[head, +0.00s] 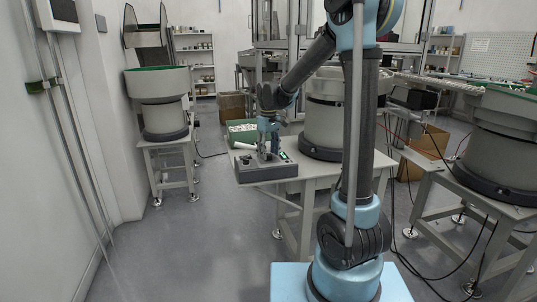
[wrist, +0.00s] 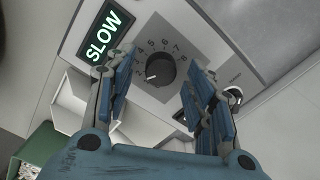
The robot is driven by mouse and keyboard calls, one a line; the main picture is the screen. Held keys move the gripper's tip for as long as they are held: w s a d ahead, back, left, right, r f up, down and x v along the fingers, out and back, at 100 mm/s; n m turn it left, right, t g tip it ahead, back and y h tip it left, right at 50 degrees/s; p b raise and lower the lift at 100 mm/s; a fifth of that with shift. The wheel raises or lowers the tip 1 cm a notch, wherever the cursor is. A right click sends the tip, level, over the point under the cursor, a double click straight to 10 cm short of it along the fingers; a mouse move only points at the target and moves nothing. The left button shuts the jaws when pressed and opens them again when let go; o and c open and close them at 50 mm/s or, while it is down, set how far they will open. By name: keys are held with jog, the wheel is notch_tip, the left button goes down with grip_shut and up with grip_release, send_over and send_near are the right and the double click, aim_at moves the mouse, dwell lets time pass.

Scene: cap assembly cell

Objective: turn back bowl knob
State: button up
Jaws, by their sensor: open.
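A lit green sign (wrist: 108,34) reading SLOW is left of the dial. My gripper (wrist: 161,62) is open, its two blue fingers on either side of the knob, with visible gaps to it; contact does not show. In the head view, my gripper (head: 268,150) points down over the grey control box (head: 262,172) at the table's left corner; the knob is too small to make out there.
A large bowl feeder (head: 325,122) stands on the same table (head: 318,170). Another feeder (head: 160,105) stands at left, and a green bin of white parts (head: 243,131) is behind the box.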

jog(key=shift+f, duration=0.4)
jog(key=c, duration=1.1)
jog(key=shift+o, duration=0.2)
jog(key=shift+m, duration=2.8)
